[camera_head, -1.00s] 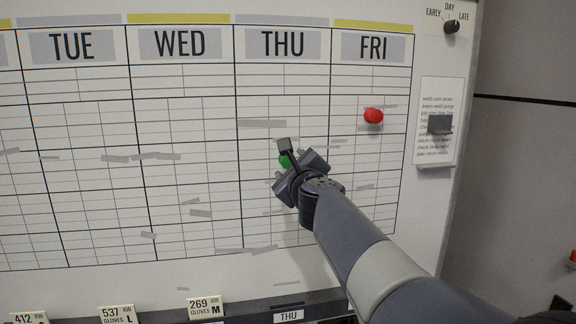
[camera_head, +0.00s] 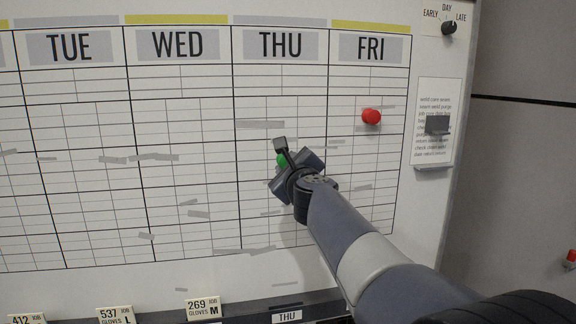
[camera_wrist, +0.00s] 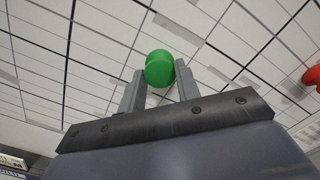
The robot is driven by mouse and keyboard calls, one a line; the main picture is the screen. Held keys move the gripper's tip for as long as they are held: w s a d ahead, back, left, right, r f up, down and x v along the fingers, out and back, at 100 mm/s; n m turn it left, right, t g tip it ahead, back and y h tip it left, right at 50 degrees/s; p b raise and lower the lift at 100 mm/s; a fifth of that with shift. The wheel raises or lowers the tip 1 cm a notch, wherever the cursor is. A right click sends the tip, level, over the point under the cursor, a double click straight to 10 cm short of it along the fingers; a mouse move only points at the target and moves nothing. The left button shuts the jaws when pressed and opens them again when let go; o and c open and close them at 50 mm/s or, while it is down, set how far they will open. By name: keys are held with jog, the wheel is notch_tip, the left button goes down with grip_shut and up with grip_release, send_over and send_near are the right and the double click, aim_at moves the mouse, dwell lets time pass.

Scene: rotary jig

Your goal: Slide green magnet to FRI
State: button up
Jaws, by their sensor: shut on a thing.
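In the wrist view the round green magnet (camera_wrist: 159,69) sits between the two fingertips. My gripper (camera_wrist: 158,82) is shut on it, close against the board. The FRI column, headed by the FRI label (camera_head: 370,48), lies just to the right of the THU column.
A red magnet (camera_head: 371,117) is in the upper part of the FRI column. Card tags (camera_head: 203,308) line the bottom. The lower FRI column is free of magnets.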

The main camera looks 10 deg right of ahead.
grip_shut()
jog(key=d+b, duration=0.1)
jog(key=d, duration=2.1)
jog(key=shift+o, duration=1.8)
grip_release()
jog(key=o, duration=0.3)
jog(key=shift+d, duration=0.2)
jog(key=shift+o, duration=0.7)
jog(key=shift+a, duration=0.1)
